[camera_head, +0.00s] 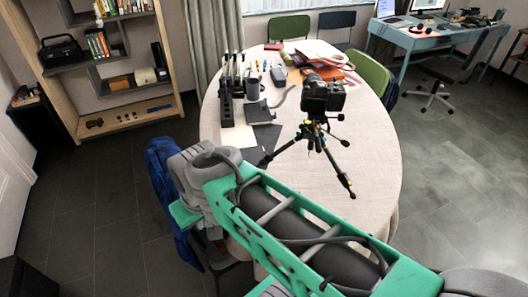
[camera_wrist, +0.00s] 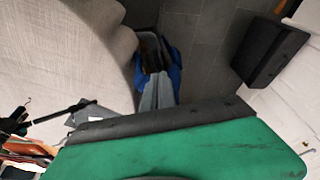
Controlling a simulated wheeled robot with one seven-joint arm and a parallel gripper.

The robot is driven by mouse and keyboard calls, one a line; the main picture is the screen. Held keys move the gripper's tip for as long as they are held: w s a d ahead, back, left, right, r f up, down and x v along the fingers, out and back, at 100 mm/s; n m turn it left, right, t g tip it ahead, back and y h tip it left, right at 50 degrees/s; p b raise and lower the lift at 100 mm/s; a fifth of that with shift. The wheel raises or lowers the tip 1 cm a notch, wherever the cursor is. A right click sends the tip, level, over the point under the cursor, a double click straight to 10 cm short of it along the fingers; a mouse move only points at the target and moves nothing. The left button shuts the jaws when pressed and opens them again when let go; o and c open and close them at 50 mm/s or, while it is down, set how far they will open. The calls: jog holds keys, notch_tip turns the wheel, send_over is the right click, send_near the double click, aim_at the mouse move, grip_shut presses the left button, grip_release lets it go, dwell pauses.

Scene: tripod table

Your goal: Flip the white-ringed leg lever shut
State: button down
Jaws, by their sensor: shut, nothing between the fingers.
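A black camera (camera_head: 322,93) stands on a small black tripod (camera_head: 316,132) on the round table. Its legs are splayed, with small coloured bands near the top; I cannot make out which lever has the white ring. One leg reaches left towards the dark sheets, another reaches to the front right. In the wrist view my gripper (camera_wrist: 158,78) has its grey fingers together and empty, pointing over the floor beside the table. It is apart from the tripod. In the head view the gripper is hidden by my arm. A thin black rod at left in the wrist view may be a tripod leg.
The pale round table (camera_head: 370,170) has clear cloth at its front right. A black holder (camera_head: 226,105), dark sheets (camera_head: 262,139) and red and orange items (camera_head: 318,52) lie around the tripod. A blue garment (camera_head: 163,180) hangs beside the table, near my arm.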

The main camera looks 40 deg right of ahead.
jog(key=w+d+f+m+t+y+b, duration=0.2)
jog(key=w+d+f+m+t+b, duration=0.4)
jog(key=w+d+f, duration=0.6)
jog(key=s+d+r+m+t+h+b, duration=0.1)
jog(key=s+d+m+t+h, duration=0.1)
jog(key=d, duration=0.5)
jog(key=s+d+r+m+t+h+b, duration=0.1)
jog(key=s+d+r+m+t+h, duration=0.1)
jog(key=d+m, duration=0.3)
jog(key=s+d+r+m+t+h+b, duration=0.1)
jog(key=s+d+m+t+h+b, duration=0.1)
jog(key=d, duration=0.9)
jog(key=shift+s+d+r+m+t+h, duration=0.15)
jog(key=shift+s+r+m+t+h, duration=0.25)
jog(key=shift+s+m+h, duration=0.35)
